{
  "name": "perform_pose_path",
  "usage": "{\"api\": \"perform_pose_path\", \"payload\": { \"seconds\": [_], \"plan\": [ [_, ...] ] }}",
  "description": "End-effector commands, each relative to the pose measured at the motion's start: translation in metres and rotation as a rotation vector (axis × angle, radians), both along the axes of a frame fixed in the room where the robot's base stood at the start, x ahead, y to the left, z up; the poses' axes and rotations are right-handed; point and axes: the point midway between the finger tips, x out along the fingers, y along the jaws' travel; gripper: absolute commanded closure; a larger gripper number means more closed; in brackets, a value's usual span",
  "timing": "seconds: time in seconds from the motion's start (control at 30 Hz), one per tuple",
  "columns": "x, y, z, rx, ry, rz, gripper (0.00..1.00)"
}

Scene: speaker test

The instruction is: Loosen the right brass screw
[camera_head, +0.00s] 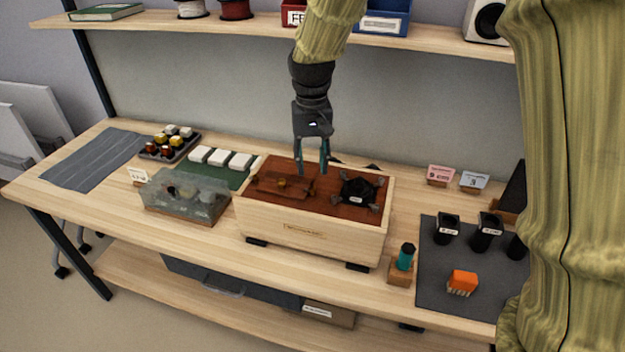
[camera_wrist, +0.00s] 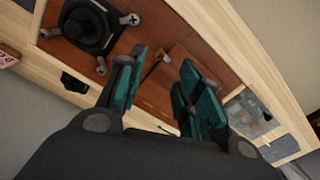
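The wooden speaker box (camera_head: 310,235) stands on the bench with a red-brown top panel. My gripper (camera_head: 312,170) points down over the middle of this panel, its two teal fingers apart. In the wrist view my gripper (camera_wrist: 163,72) is open, with a gap between the fingertips. A small brass-coloured piece (camera_wrist: 161,54) shows beyond that gap; I cannot tell whether it is the right brass screw. Another brass-coloured piece (camera_head: 282,182) sits on the panel left of the fingers in the head view. The fingers hide part of the panel, and no contact is visible.
A black round driver with arms (camera_head: 357,190) sits on the panel right of my gripper; it also shows in the wrist view (camera_wrist: 88,25). A clear-covered box (camera_head: 185,195) stands left of the speaker box. A teal-handled tool (camera_head: 405,257) stands in a wooden block at the right.

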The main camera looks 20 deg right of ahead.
Motion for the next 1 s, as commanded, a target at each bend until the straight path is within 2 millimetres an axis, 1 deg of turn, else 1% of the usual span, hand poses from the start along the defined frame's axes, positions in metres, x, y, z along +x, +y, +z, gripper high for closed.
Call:
{"api": "perform_pose_path", "payload": {
  "seconds": [0.03,0.2,0.4,0.6,0.87,1.0],
  "plan": [
    [-0.001,0.000,-0.008,0.000,0.003,-0.001,0.64],
    [-0.001,-0.001,-0.034,0.000,0.001,-0.002,0.64],
    [-0.001,-0.003,-0.056,0.000,0.001,-0.004,0.64],
    [-0.001,-0.003,-0.064,0.000,-0.002,-0.004,0.64],
    [-0.001,-0.002,-0.064,0.000,-0.002,-0.004,0.64],
    [-0.001,-0.002,-0.064,0.000,-0.001,-0.004,0.90]
  ]
}}
